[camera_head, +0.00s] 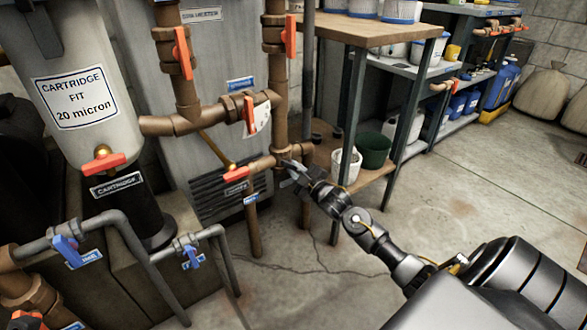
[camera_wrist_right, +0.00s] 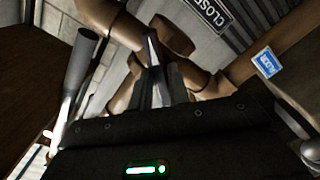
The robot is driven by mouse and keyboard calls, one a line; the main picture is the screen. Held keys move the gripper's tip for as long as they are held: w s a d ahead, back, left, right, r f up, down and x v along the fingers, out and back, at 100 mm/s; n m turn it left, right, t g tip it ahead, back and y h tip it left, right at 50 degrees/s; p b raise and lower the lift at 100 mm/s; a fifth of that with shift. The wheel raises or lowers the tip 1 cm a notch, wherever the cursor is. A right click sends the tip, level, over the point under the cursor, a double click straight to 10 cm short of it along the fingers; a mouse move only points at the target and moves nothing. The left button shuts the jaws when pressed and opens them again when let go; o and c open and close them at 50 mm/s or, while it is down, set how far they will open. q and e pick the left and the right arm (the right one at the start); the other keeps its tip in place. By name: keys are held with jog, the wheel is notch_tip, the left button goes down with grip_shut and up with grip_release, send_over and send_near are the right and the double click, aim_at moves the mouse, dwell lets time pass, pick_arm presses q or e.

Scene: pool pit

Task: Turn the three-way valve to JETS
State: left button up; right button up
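My right gripper (camera_head: 293,172) is at the brown copper pipe junction (camera_head: 283,150) low in the middle of the head view. In the right wrist view its dark fingers (camera_wrist_right: 158,85) point at the rounded brown pipe fitting (camera_wrist_right: 165,38), with a narrow silver piece between or just beyond them. I cannot tell whether the fingers hold it. The three-way valve's handle and its JETS mark cannot be made out; the gripper may hide them. A small blue label (camera_head: 250,198) sits just below; a blue label also shows in the wrist view (camera_wrist_right: 267,62). My left gripper is not in view.
Orange-handled valves (camera_head: 236,173) (camera_head: 249,115) sit on pipes close left of the gripper. A CLOSED sign (camera_wrist_right: 208,12) shows in the wrist view. A wooden-topped bench (camera_head: 365,32) with buckets (camera_head: 374,150) stands close right. The concrete floor (camera_head: 460,190) is clear.

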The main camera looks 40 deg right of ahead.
grip_shut()
jog(key=n, duration=0.4)
jog(key=shift+n+p, duration=0.3)
jog(key=shift+p, duration=0.1)
jog(key=n, duration=0.3)
jog(key=shift+n, duration=0.4)
jog(key=o, duration=0.6)
grip_release()
jog(key=shift+c, duration=0.2)
